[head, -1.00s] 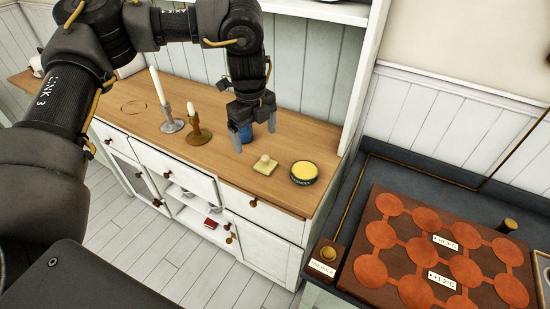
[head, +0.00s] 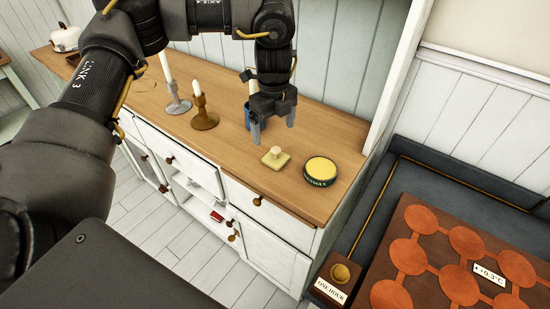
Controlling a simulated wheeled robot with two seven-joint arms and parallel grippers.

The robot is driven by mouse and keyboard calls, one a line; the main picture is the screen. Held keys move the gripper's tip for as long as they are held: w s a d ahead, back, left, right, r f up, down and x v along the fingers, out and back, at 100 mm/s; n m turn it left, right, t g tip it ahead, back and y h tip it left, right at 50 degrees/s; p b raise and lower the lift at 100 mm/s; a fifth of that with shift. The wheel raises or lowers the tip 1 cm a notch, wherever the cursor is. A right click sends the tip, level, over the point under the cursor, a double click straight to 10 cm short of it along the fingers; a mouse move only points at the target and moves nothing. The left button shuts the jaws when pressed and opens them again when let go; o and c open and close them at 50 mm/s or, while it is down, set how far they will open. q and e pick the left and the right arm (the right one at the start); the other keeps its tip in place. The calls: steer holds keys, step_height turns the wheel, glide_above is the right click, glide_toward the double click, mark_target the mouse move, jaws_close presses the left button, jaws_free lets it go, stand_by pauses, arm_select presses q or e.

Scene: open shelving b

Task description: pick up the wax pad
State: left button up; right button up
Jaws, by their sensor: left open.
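The wax pad (head: 275,160) is a small pale yellow square with a round knob on top. It lies on the wooden top of the white cabinet in the head view. A round dark tin with a yellow top (head: 320,170) sits just right of it. My left gripper (head: 274,126) points down with its fingers apart and nothing between them. It is above and behind the pad in the picture, apart from it. My right gripper is not in view.
A blue object (head: 247,116) is partly hidden behind my left gripper. Two candle holders, one grey (head: 177,106) and one brown (head: 204,120), stand to the left. A shelf upright rises behind the tin. The wooden top's front right is clear.

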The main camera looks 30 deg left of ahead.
mark_target(276, 148)
arm_select(q)
steer(key=f, duration=0.4)
steer(key=shift+w+d, duration=0.1)
steer(key=shift+w, duration=0.1)
steer(key=shift+s+f, duration=0.15)
step_height(276, 148, down, 4)
steer(key=shift+d+r+p, duration=0.15)
steer(key=shift+p, duration=0.7)
steer(key=shift+f, duration=0.55)
steer(key=c, duration=1.1)
